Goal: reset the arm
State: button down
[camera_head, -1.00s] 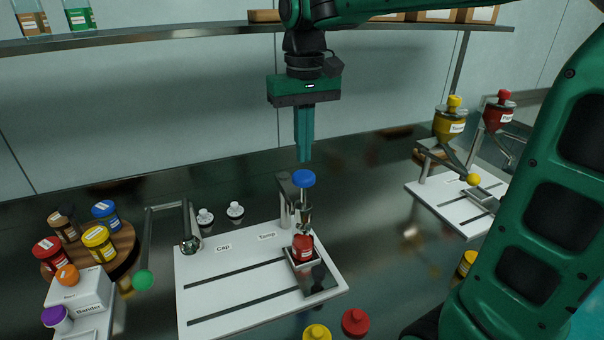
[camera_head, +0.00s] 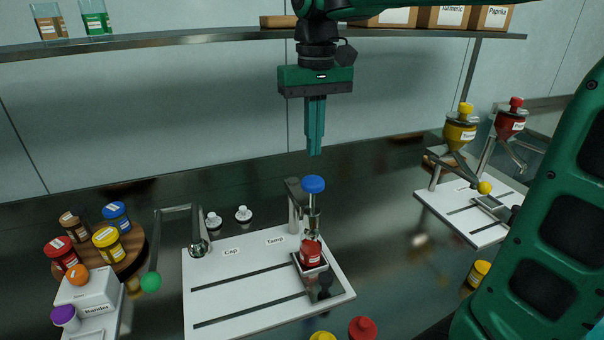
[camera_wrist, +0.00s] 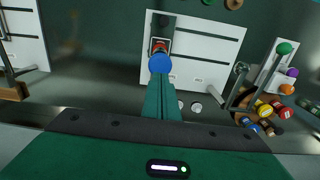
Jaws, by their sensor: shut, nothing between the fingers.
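My gripper (camera_head: 315,152) points straight down above the steel counter, its teal fingers shut and empty. It hangs just above the blue knob (camera_head: 313,184) of the tamp station, with a visible gap in the head view. In the wrist view my gripper (camera_wrist: 161,82) reaches toward the same blue knob (camera_wrist: 160,63). Below the knob, a red jar (camera_head: 311,253) stands in a small holder on the white board (camera_head: 240,311).
A cap lever with a green ball (camera_head: 150,282) stands left of the board. Several spice jars sit on a round wooden tray (camera_head: 133,246). Yellow and red hoppers (camera_head: 459,134) stand at the right. A shelf (camera_head: 200,38) runs behind my arm.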

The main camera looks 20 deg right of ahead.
jog(key=s+d+f+m, duration=0.3)
jog(key=s+d+f, duration=0.5)
jog(key=s, duration=0.3)
jog(key=s+d+f+m, duration=0.3)
jog(key=s+d+f, duration=0.5)
jog(key=s, duration=0.4)
jog(key=shift+s+d+f, duration=0.2)
jog(key=shift+s+d, duration=0.05)
jog(key=shift+d, duration=0.65)
jog(key=shift+w, duration=0.15)
jog(key=shift+w+f, duration=0.2)
jog(key=shift+w, duration=0.3)
